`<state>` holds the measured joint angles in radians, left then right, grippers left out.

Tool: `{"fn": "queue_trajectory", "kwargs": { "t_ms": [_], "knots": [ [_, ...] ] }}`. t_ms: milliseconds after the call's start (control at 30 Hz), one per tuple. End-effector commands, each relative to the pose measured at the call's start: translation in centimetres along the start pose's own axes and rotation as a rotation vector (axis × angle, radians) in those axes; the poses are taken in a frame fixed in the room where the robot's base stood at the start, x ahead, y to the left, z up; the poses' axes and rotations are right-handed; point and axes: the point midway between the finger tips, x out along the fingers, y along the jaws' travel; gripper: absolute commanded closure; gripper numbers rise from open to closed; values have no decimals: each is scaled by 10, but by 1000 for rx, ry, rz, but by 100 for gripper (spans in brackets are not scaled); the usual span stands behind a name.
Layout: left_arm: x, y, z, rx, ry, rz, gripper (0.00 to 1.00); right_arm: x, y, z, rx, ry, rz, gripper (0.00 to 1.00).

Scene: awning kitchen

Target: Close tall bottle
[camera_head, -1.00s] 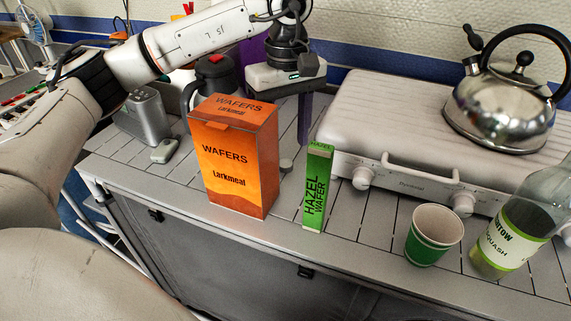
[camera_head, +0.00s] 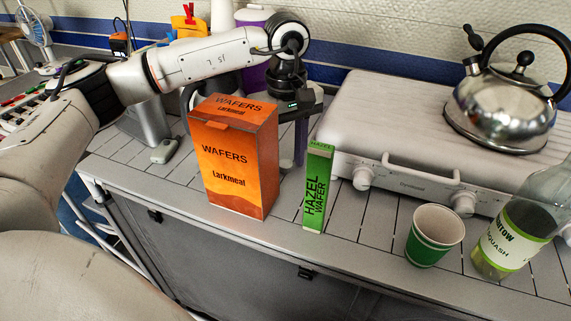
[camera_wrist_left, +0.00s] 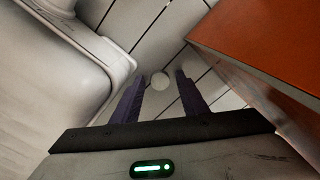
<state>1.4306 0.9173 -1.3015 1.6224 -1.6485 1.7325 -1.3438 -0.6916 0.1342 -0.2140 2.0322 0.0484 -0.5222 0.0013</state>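My left gripper (camera_head: 293,150) is open and points down behind the orange wafer box; one finger shows, the other is hidden. A tall purple bottle (camera_head: 254,76) with a pale rim stands behind my left wrist, partly hidden. A clear squash bottle (camera_head: 506,236) stands at the right, its top out of frame.
The orange wafer box (camera_head: 234,163) and green hazel wafer box (camera_head: 319,188) stand close in front of the gripper. A closed pale grill (camera_head: 400,125) bears a kettle (camera_head: 503,100). A paper cup (camera_head: 433,234) stands front right.

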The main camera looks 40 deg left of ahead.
Motion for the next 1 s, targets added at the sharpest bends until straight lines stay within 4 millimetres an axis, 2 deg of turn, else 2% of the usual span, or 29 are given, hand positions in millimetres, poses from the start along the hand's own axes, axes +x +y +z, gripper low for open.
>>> {"fn": "queue_trajectory", "kwargs": {
  "t_ms": [33,200,667,867,1000],
  "knots": [
    [0,0,0,0,0,0,69,0,0,-1,-1,1,0,30],
    [0,0,0,0,0,0,97,0,0,-1,-1,1,0,30],
    [-5,0,0,0,0,1,98,-1,0,2,-1,-4,-1,30],
    [-27,1,0,0,1,3,98,-4,-1,5,0,-12,-1,30],
    [-52,1,0,1,1,4,98,-5,-1,5,0,-16,-1,30]
  ]
}}
